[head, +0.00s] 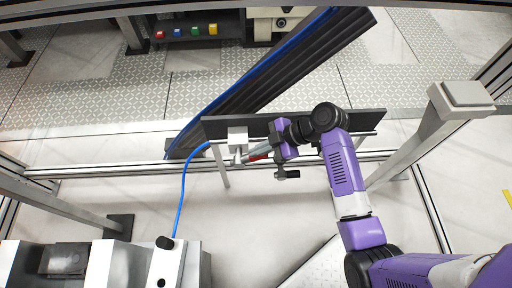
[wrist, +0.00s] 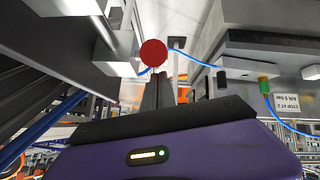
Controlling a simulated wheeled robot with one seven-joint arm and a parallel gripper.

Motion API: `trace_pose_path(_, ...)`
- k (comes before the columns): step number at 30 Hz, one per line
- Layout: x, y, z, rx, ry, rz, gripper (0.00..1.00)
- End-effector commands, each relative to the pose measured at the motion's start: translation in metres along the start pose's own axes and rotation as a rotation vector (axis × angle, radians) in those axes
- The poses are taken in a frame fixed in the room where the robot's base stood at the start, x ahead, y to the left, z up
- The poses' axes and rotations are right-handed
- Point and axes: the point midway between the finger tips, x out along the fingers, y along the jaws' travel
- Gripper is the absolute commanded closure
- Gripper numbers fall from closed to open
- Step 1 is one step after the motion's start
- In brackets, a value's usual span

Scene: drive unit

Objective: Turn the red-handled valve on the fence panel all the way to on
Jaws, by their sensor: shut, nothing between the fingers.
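The dark fence panel (head: 222,128) stands in the middle of the head view. A white valve body (head: 237,138) is mounted on its front near the left end. The valve's red handle (head: 258,155) shows as a small patch below and right of the body, partly covered by my gripper. In the wrist view the red handle (wrist: 153,52) is a round red end just beyond my fingertips. My gripper (wrist: 158,78) is shut, with nothing between its fingers. In the head view my gripper (head: 250,159) reaches in from the right, close beside the handle. I cannot tell whether they touch.
A blue hose (head: 182,195) runs down from the valve to a grey unit (head: 100,270) at lower left. A grey post (head: 430,130) stands right of my arm. A dark beam (head: 270,85) slants behind the panel. Coloured buttons (head: 186,32) are at the back.

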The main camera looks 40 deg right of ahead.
Motion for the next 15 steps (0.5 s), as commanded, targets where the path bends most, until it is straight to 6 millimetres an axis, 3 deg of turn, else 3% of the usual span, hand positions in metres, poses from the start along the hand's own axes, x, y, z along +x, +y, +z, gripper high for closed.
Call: trace_pose_path(15, 0.0012, -0.0003, 0.0067, 0.002, 0.004, 0.002, 1.0)
